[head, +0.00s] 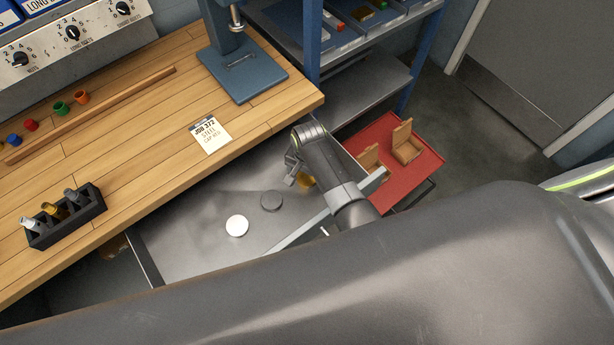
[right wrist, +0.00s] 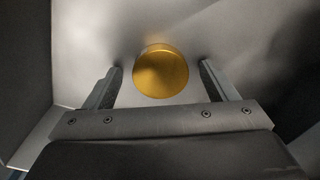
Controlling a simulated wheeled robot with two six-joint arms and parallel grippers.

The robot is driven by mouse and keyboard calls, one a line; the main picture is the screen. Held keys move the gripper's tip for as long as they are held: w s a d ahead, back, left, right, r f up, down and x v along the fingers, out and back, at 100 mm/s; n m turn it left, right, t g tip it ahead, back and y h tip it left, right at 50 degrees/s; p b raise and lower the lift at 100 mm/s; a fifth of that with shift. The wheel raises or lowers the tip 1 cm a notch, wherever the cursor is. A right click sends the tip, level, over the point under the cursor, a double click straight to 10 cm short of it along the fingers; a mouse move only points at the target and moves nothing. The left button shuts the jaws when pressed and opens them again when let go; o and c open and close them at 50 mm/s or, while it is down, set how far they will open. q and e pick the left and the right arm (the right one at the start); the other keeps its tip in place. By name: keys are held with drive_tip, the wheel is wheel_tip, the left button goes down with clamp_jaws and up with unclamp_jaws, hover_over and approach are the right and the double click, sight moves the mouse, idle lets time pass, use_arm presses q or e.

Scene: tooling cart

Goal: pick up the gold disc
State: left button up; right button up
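The gold disc (right wrist: 160,72) lies flat on the grey metal drawer floor. In the right wrist view it sits between and just beyond the fingertips of my right gripper (right wrist: 161,66), with a gap on each side. The gripper is open and empty. In the head view the right gripper (head: 297,179) is low over the drawer's right part, and only part of the gold disc (head: 307,182) shows beside it. My left gripper is not in view.
In the open drawer (head: 185,245), a white disc (head: 237,226) and a dark grey disc (head: 271,201) lie left of the gripper. The wooden bench (head: 130,120) overhangs its back edge. A red cart top (head: 425,165) with cardboard boxes (head: 406,145) stands to the right.

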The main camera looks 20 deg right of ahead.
drive_tip(key=c, duration=1.2)
drive_tip(key=shift+c, duration=1)
drive_tip(key=shift+r, duration=0.2)
